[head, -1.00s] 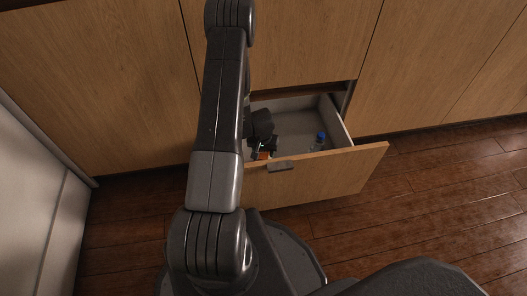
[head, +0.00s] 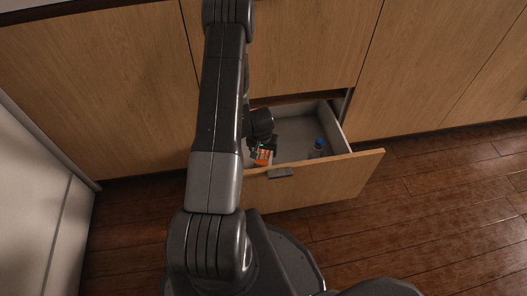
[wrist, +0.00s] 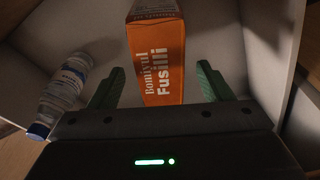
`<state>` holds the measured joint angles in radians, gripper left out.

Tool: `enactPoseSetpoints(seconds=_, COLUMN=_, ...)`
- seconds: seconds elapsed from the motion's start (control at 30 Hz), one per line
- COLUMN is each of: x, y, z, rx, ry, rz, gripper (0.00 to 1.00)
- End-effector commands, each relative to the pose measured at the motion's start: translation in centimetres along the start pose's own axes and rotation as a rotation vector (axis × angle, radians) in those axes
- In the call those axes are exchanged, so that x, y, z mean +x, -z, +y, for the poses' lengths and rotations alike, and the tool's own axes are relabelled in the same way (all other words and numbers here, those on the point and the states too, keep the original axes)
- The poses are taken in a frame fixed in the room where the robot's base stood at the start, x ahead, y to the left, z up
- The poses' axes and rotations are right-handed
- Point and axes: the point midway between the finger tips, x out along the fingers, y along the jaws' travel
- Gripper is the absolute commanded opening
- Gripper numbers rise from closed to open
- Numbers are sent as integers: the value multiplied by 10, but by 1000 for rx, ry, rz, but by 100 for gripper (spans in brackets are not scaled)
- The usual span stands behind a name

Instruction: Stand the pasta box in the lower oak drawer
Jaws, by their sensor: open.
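The orange pasta box (head: 263,157), labelled Fusilli, is inside the open lower oak drawer (head: 330,178), close behind its front panel. In the wrist view the box (wrist: 158,62) has its printed face towards the camera, and it appears to stand upright. My gripper (wrist: 160,78) is open, with one green finger on each side of the box and visible gaps between. In the head view my gripper (head: 265,143) is at the box, partly hiding it. The box's base is hidden in the head view.
Closed oak fronts surround the drawer.

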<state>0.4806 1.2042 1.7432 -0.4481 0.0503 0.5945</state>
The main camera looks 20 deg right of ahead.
Motion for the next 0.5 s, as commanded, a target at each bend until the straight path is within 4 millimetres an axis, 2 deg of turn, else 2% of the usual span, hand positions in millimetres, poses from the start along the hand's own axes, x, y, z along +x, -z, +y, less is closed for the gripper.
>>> enactPoseSetpoints(seconds=0.03, x=-16, y=1, z=0, rx=-1, ry=0, rz=0, gripper=73)
enactPoseSetpoints(seconds=0.2, x=-46, y=1, z=0, rx=0, ry=0, rz=1, gripper=73)
enactPoseSetpoints(seconds=0.33, x=-62, y=0, z=0, rx=-1, ry=0, rz=-1, gripper=73)
enactPoseSetpoints(seconds=0.5, x=-71, y=0, z=0, rx=-1, ry=0, rz=-1, gripper=73)
